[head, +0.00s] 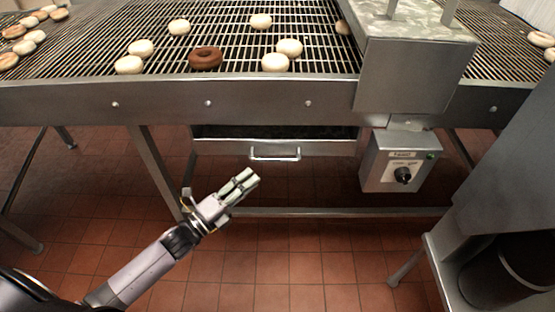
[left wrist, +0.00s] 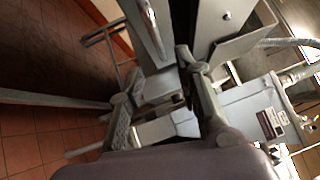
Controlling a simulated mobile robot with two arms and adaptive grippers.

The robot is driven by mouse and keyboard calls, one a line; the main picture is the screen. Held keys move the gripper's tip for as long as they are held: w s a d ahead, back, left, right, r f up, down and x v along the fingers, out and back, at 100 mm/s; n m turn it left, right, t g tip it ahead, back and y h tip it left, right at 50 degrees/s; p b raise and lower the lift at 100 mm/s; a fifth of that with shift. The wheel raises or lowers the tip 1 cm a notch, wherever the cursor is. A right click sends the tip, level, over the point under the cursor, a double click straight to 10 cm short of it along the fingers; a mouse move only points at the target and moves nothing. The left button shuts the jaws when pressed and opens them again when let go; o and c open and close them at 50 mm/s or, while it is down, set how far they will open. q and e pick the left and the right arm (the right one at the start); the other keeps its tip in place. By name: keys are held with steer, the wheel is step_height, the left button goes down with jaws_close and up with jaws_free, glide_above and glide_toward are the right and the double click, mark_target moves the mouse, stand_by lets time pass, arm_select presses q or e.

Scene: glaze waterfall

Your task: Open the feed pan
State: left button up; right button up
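The feed pan looks like the steel drawer front (head: 225,148) under the conveyor, with a bright bar handle (head: 275,154) across its middle. A dark strip shows above its front edge; I cannot tell whether it is slightly out. My left gripper (head: 246,182) is in front of and below the handle, a little to its left, apart from it and empty. In the left wrist view its two fingers (left wrist: 160,105) stand apart, with metal parts of the machine beyond them. My right gripper is not in view.
The wire conveyor (head: 100,62) above carries pale rings and one brown ring (head: 205,58). A control box (head: 400,160) with a black knob hangs right of the pan. A grey metal unit (head: 510,150) stands at the right. Red tiled floor (head: 290,270) is open below.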

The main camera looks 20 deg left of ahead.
mark_target(277, 160)
arm_select(q)
steer(key=x, duration=0.9)
steer(key=shift+w+d, duration=0.2)
steer(key=shift+w, duration=0.15)
steer(key=shift+w+d, duration=0.25)
steer(key=shift+w, duration=0.1)
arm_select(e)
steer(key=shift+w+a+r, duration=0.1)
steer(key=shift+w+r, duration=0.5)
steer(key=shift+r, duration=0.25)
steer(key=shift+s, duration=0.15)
arm_select(q)
steer(key=c, duration=0.3)
jaws_close()
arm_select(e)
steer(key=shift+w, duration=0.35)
